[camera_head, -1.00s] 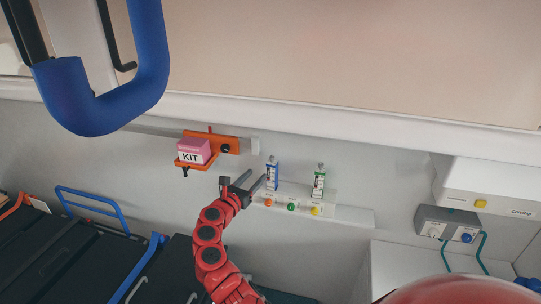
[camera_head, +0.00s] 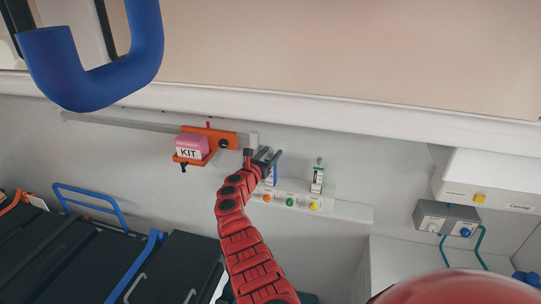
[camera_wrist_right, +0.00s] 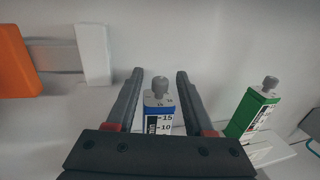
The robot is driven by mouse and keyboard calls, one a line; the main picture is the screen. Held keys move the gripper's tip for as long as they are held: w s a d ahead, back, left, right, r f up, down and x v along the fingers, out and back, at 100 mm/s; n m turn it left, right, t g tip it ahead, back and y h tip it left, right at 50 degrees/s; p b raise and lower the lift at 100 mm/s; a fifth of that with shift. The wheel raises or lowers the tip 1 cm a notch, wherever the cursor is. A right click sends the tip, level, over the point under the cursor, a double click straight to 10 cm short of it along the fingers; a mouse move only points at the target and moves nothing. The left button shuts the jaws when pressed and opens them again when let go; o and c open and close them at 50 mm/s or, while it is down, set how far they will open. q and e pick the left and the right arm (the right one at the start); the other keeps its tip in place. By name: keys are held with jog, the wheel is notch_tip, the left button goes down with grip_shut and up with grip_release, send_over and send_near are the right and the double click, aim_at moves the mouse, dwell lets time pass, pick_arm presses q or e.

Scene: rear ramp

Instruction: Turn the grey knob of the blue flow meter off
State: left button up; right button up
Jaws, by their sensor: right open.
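The blue flow meter (camera_head: 270,176) stands on a white wall rail, mostly hidden behind my right gripper in the head view. In the right wrist view, its blue and white top (camera_wrist_right: 158,108) shows a scale, and its grey knob (camera_wrist_right: 160,86) sits on top. My right gripper (camera_head: 271,155) is open at the meter's upper end. In the wrist view its two dark fingers lie left and right of the knob, with a gap on each side. The lower part of the meter is hidden by the gripper body. My left gripper is not in view.
A green flow meter (camera_head: 317,178) with a grey knob stands to the right. Orange, green and yellow outlets line the rail (camera_head: 350,211) below. An orange holder (camera_head: 222,138) with a pink KIT box (camera_head: 190,146) is on the left. A blue padded handle (camera_head: 90,85) hangs at upper left.

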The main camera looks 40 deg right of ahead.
grip_shut()
dwell(0.4)
